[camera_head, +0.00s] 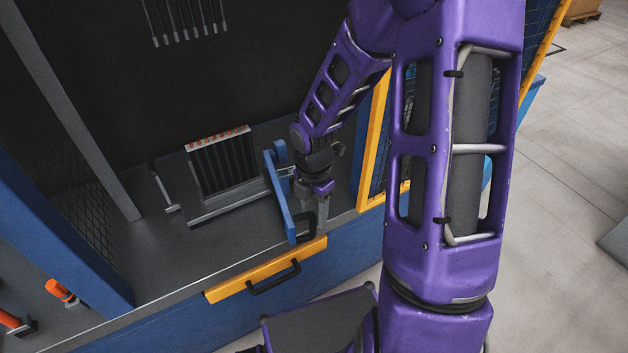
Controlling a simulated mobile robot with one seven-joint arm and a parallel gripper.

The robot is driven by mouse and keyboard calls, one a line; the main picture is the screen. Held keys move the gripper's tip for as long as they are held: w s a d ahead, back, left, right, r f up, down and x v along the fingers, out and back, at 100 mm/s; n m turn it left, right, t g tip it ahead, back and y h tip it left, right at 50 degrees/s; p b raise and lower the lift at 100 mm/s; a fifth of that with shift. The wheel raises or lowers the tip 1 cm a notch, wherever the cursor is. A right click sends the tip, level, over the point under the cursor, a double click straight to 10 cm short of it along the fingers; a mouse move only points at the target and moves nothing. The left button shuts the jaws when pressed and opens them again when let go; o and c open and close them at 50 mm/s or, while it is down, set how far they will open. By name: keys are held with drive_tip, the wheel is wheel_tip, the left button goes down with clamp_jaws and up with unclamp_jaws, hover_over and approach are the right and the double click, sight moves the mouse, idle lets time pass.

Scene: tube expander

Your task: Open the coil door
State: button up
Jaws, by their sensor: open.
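A narrow blue panel (279,193), which looks like the coil door, stands upright on the machine bed and is seen nearly edge-on. A black handle (308,226) sticks out to the right from its near end. My gripper (322,211) points down just right of the panel, with its fingers at or just above the handle. It is open. I cannot tell whether the fingers touch the handle or lie around it. A dark finned coil (225,164) with a light top plate stands on the bed left of the panel.
A yellow bar (250,273) with a second black handle (274,277) runs along the bed's front edge. A yellow-framed mesh guard (373,135) stands close to the right of my gripper. Blue frame posts and orange-handled parts (60,290) are at the left.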

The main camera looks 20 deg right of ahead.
wheel_tip(320, 180, up, 11)
idle(0.7)
